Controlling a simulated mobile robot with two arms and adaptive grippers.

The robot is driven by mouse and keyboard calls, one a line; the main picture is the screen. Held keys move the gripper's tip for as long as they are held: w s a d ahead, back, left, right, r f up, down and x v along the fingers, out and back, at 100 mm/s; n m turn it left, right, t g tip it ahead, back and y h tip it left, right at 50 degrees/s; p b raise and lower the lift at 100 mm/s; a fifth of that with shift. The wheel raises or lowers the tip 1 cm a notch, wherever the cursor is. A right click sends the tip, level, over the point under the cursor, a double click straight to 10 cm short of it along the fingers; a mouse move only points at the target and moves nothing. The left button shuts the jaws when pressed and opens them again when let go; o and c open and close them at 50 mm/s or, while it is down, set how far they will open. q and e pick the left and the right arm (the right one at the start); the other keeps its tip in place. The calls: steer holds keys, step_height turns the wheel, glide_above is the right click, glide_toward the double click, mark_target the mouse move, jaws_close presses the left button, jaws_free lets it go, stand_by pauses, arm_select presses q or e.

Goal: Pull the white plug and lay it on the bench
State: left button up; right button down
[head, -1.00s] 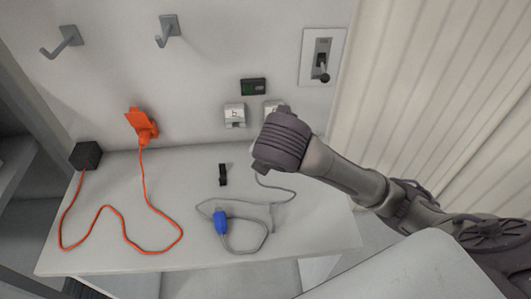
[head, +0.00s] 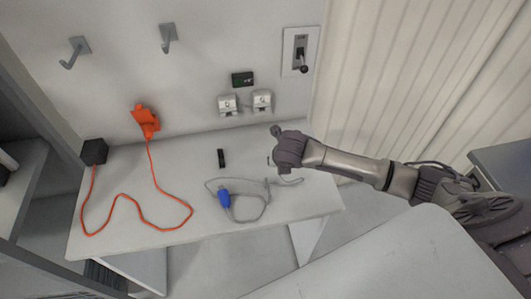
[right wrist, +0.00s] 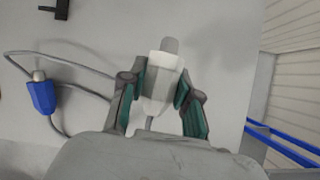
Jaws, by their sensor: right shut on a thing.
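The white plug (right wrist: 157,85) is between the green-padded fingers of my right gripper (right wrist: 158,98) in the right wrist view, its grey tip pointing away. In the head view my right gripper (head: 280,156) is over the right part of the bench (head: 188,158), clear of the wall; it hides the plug there. A grey cable (head: 262,208) runs across the bench to a blue connector (head: 224,199). The blue connector also shows at the left in the right wrist view (right wrist: 42,95). How high the plug is above the bench I cannot tell. My left gripper is not in view.
Two wall sockets (head: 228,104) sit under a small dark panel (head: 243,79). An orange plug (head: 146,121) with an orange cable and a black box (head: 94,151) are on the left. A small black piece (head: 221,158) lies mid-bench. A lever switch (head: 300,54) is on the wall.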

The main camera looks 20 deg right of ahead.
steer(key=n+p, duration=0.2)
glide_above(293, 173)
step_height(293, 173, down, 2)
steer(key=shift+w+a+f, duration=0.1)
steer(key=shift+a, duration=0.05)
steer(key=shift+d+f, duration=0.2)
steer(key=shift+f, duration=0.05)
steer(key=shift+a+f+b, duration=0.1)
steer(key=shift+f+b, duration=0.75)
steer(key=shift+b, duration=0.2)
step_height(293, 173, down, 3)
steer(key=b, duration=0.3)
steer(key=shift+r, duration=0.1)
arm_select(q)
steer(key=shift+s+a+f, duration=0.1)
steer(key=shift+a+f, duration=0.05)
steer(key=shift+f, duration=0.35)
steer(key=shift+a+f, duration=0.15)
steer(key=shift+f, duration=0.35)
arm_select(e)
steer(key=c, duration=0.7)
jaws_free()
steer(key=shift+c, duration=0.2)
